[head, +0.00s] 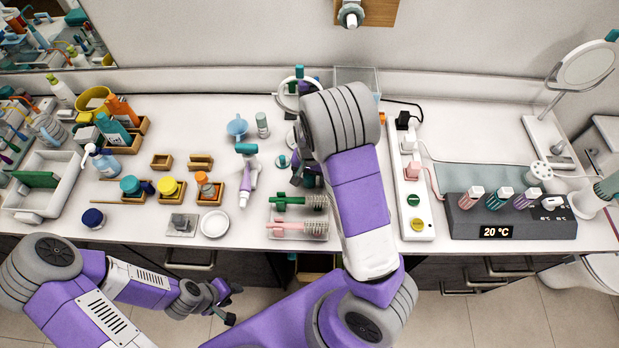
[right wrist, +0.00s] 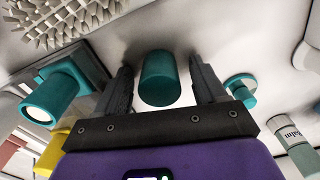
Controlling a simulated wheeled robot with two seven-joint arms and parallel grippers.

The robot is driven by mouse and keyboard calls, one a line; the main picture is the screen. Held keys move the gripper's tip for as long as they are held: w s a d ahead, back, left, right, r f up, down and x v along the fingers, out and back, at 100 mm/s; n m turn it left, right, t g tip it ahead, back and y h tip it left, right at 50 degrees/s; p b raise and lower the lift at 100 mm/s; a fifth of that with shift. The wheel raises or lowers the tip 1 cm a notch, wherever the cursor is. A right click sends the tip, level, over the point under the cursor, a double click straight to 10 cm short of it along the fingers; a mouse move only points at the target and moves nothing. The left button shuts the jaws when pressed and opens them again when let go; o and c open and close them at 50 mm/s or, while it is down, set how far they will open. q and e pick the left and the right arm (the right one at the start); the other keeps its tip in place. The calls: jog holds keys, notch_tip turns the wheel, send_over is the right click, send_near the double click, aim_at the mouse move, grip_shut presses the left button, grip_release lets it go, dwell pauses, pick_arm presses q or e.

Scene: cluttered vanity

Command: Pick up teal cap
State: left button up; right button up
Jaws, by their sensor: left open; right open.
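The teal cap (right wrist: 160,78), a plain rounded cylinder, shows in the right wrist view between the two fingers of my right gripper (right wrist: 163,85). The fingers are open, with a visible gap on each side of it. In the head view my right arm hides the cap, and only dark parts of the right gripper (head: 304,172) show beside the forearm, low over the counter. My left gripper (head: 230,304) is open and empty in front of the counter's edge.
A teal disc-shaped piece (right wrist: 241,88) and a balm tube (right wrist: 294,145) lie to the right in the right wrist view. A larger teal piece (right wrist: 55,100) and a bristled brush (right wrist: 70,22) are to the left. A white power strip (head: 412,190) lies right of my forearm.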

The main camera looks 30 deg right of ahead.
jog(key=shift+c, duration=0.4)
jog(key=c, duration=1)
jog(key=shift+r, duration=0.1)
